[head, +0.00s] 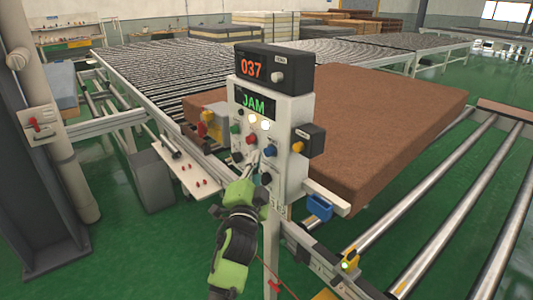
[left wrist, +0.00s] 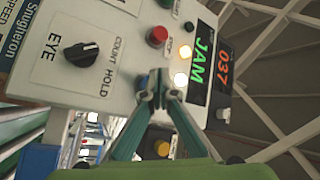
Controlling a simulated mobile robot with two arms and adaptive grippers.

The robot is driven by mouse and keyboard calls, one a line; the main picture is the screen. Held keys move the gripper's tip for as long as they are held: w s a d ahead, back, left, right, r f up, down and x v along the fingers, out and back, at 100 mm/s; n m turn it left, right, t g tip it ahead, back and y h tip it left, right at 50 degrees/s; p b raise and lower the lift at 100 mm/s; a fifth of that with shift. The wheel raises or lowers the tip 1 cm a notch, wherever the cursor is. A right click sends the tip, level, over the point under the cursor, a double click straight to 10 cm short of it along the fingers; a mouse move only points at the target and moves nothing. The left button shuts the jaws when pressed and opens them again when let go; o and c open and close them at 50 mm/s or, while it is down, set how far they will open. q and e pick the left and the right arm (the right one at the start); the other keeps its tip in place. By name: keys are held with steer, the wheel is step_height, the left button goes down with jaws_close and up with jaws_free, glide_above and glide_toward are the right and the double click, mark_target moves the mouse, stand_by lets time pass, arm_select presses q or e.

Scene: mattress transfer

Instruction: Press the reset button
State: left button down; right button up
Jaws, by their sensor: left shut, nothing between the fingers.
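The white control box (head: 292,110) stands upright on a post, with a black screen reading JAM in green (head: 253,104). On its face are a red button (head: 251,139), a green button (head: 236,128) and a blue button (head: 270,150). No reset label is readable. My left gripper (head: 254,160) is shut and empty, its tips close to the face by the blue button. The red button (left wrist: 157,35) is clear. My right gripper is out of view.
A counter reading 037 (head: 252,69) tops the box. A side box carries a yellow button (head: 298,147). A brown mattress (head: 390,115) lies on the conveyor behind. Metal rollers (head: 440,185) run at right. A grey column (head: 30,150) stands at left.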

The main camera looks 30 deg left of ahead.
arm_select(q)
steer(key=shift+w, duration=0.1)
steer(key=shift+w+d, duration=0.15)
steer(key=shift+w, duration=0.15)
steer(key=shift+w+d, duration=0.1)
steer(key=shift+w, duration=0.1)
stand_by(0.7)
steer(key=shift+w+d+b, duration=0.25)
steer(key=shift+w+b, duration=0.25)
steer(key=shift+w, duration=0.1)
stand_by(0.6)
steer(key=shift+s+a, duration=0.1)
steer(key=shift+s, duration=0.1)
steer(key=shift+s+a+p, duration=0.2)
steer(key=shift+s+p, duration=0.1)
steer(key=shift+s, duration=0.2)
steer(key=shift+s+a+p, duration=0.15)
steer(key=shift+s+p, duration=0.1)
steer(key=shift+s, duration=0.25)
